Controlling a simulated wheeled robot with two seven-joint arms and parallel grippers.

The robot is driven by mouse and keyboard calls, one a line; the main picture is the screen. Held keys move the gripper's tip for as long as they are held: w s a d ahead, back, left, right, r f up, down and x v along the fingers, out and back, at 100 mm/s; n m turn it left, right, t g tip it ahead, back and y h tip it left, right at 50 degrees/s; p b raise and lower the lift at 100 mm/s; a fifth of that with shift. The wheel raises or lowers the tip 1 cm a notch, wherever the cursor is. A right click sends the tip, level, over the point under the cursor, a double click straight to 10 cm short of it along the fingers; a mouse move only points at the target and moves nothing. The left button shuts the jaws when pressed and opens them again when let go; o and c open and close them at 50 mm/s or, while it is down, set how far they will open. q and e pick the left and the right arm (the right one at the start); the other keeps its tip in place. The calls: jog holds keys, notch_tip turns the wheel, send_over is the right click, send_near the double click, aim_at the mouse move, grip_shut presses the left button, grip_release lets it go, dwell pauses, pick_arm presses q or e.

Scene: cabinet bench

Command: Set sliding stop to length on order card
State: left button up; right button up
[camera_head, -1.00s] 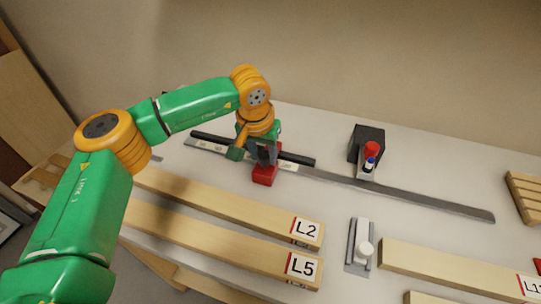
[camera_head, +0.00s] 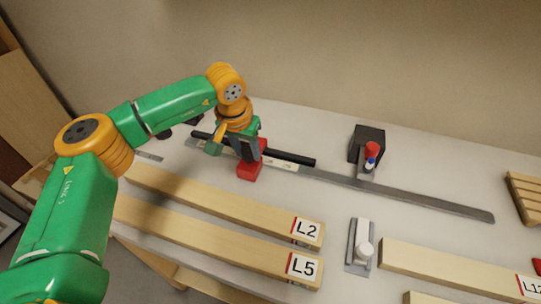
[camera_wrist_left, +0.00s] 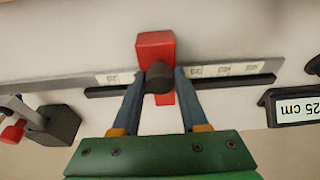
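The red sliding stop (camera_head: 248,172) sits across the long grey rail (camera_head: 410,193), on its section with white scale labels. In the left wrist view the stop (camera_wrist_left: 155,45) carries a dark round knob (camera_wrist_left: 159,78). My left gripper (camera_head: 247,152) is at the stop; in the left wrist view its two fingers (camera_wrist_left: 159,80) close on the knob from both sides. The order card (camera_wrist_left: 299,109) shows upside down at the right of the left wrist view and reads 25 cm. The scale figures are too small to read. My right gripper is not in view.
A black bar (camera_head: 290,157) runs along the rail's back. A black block with a red-topped part (camera_head: 371,150) stands farther right. Beams marked L2 (camera_head: 230,207) and L5 (camera_head: 220,238) lie in front.

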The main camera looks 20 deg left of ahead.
pick_arm(q)
jog(key=o, duration=0.4)
jog(key=shift+r, duration=0.1)
jog(key=p+v, duration=0.2)
jog(key=v, duration=0.1)
jog(key=w+p+v, duration=0.1)
jog(key=p+v, duration=0.2)
jog(key=w+p+v, duration=0.1)
jog(key=p+v, duration=0.2)
jog(key=shift+w+r, duration=0.1)
jog(key=shift+r, duration=0.15)
jog(key=shift+f, duration=0.15)
